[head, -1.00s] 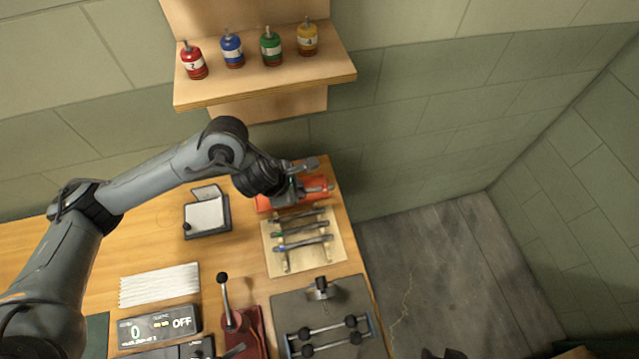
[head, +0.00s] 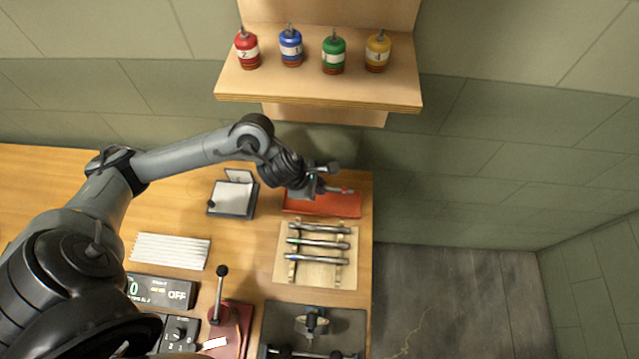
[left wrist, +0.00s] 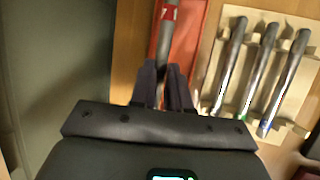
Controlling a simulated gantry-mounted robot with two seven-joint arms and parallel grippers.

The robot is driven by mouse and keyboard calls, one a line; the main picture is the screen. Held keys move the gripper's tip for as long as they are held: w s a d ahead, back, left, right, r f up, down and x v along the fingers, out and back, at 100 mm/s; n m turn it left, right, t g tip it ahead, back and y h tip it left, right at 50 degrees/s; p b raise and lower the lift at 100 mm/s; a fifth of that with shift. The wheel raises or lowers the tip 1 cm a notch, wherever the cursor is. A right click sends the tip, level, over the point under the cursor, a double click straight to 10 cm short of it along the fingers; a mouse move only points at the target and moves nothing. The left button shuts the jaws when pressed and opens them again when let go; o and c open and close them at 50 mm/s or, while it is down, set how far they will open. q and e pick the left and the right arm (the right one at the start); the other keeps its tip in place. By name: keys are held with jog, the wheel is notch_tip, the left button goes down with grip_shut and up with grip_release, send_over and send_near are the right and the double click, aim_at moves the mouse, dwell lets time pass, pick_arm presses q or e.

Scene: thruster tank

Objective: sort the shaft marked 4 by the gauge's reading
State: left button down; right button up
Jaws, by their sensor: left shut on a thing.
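My left gripper (head: 322,187) is shut on a grey shaft with a red band (head: 342,190). It holds the shaft over the red tray (head: 318,207); I cannot tell whether they touch. In the left wrist view the fingers (left wrist: 165,75) close around the shaft (left wrist: 168,32), and its red band's mark is unreadable. Three other shafts (head: 318,243) lie side by side on a pale wooden rack (head: 345,277). A box with a digital readout (head: 165,292) reads 0 and OFF, partly hidden by my left arm. My right gripper is not in view.
A shelf (head: 320,92) above the table holds red, blue, green and yellow canisters. A notepad stand (head: 232,200), white strips (head: 170,250), a lever on a red base (head: 220,290) and a dark fixture plate (head: 350,320) stand on the table. The table's right edge is close to the tray.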

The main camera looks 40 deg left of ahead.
pick_arm(q)
jog(key=shift+f+b, duration=1.95)
jog(key=shift+f, duration=0.6)
jog(key=shift+f+b, duration=1.15)
jog(key=shift+b, duration=0.05)
jog(key=shift+f, duration=0.2)
jog(key=c, duration=1)
grip_release()
